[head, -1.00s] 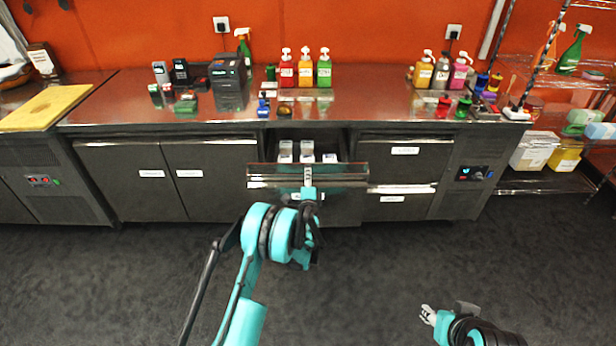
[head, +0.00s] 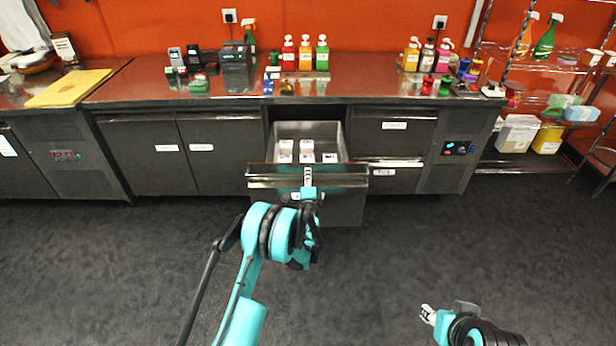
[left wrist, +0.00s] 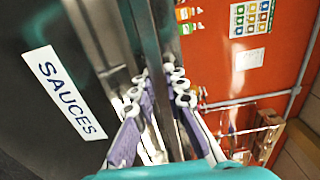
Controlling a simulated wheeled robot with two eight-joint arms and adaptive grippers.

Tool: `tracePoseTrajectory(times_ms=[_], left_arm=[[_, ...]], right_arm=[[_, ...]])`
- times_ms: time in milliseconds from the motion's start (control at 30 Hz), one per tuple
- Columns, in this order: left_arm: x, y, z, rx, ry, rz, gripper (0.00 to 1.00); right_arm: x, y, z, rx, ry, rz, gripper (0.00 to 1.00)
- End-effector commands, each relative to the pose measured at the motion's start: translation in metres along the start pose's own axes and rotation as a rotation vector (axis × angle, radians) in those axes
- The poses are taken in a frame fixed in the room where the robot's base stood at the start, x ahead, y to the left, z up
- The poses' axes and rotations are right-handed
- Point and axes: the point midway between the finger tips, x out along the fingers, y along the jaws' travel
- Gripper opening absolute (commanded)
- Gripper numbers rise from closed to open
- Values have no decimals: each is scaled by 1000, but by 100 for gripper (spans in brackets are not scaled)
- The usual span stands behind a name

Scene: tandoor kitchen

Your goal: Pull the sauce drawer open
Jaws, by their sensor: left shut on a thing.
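The sauce drawer (head: 262,183) stands pulled out from the middle of the steel counter, with several white-topped containers (head: 307,157) showing inside near its front. In the left wrist view its dark front bears a white "SAUCES" label (left wrist: 64,92). My left gripper (head: 308,180) is at the middle of the drawer's top front edge. In the left wrist view the fingers of my left gripper (left wrist: 158,98) lie on both sides of the metal edge, shut on the drawer's handle. My right gripper (head: 428,314) is low at the right, away from the counter, with its fingers too small to judge.
The counter (head: 345,88) holds red, orange and green pump bottles (head: 305,52), and a dark machine (head: 237,68) to their left. A wire shelf (head: 545,95) stands at the right. The dark floor (head: 120,265) in front is clear.

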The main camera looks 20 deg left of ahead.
Motion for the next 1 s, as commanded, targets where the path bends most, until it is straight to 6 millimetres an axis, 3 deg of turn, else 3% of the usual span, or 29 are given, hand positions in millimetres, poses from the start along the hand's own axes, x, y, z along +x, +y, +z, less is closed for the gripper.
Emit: tracePoseTrajectory(times_ms=[367,400,733,1000], left_arm=[[0,-1,0,1,0,0,0],[0,-1,0,1,0,0,22],[-2,0,0,1,0,0,22],[-41,0,0,1,1,0,22]], right_arm=[[0,0,0,0,0,0,40],[0,0,0,0,0,0,40],[0,0,0,0,0,0,40],[0,0,0,0,0,0,40]])
